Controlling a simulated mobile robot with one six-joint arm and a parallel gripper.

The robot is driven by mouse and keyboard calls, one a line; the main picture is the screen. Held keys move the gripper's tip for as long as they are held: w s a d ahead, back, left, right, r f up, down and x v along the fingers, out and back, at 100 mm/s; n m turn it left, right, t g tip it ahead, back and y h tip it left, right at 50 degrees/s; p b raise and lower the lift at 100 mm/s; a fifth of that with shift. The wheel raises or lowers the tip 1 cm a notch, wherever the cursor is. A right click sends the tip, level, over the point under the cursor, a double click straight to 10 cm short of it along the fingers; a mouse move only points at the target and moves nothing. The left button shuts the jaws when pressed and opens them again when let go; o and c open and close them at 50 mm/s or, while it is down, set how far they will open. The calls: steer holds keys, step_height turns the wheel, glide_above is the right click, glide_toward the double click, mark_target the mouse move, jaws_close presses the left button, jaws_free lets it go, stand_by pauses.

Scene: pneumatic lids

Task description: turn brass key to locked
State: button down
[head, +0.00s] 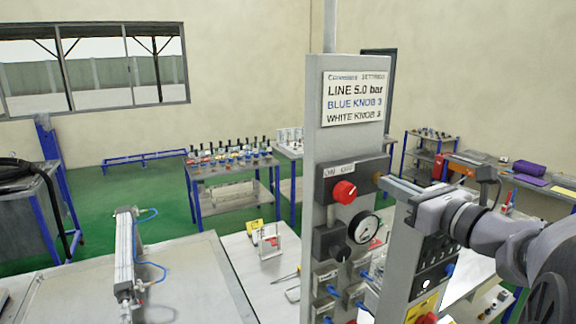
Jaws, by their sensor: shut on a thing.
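The brass key (377,178) shows as a small brass-coloured bit on the right edge of the grey control post, level with the red knob. My gripper (385,182) comes in from the right, and its fingertips meet the brass bit. The gripper is shut on it. The fingers cover most of the key, so its turn angle and any locked mark cannot be read. The red ON/OFF knob (344,192) sits on a dark block just left of it.
The grey post (330,130) carries a sign (354,97) and a round gauge (364,228). A second grey panel (400,250) with a blue knob (449,270) stands close under my arm. A pneumatic cylinder (124,250) lies on the bench at left.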

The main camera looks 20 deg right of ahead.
steer(key=m+p, duration=0.8)
steer(key=p, duration=0.2)
steer(key=shift+r+m, duration=0.15)
steer(key=shift+m, duration=0.15)
stand_by(0.4)
steer(key=c, duration=1.6)
jaws_free()
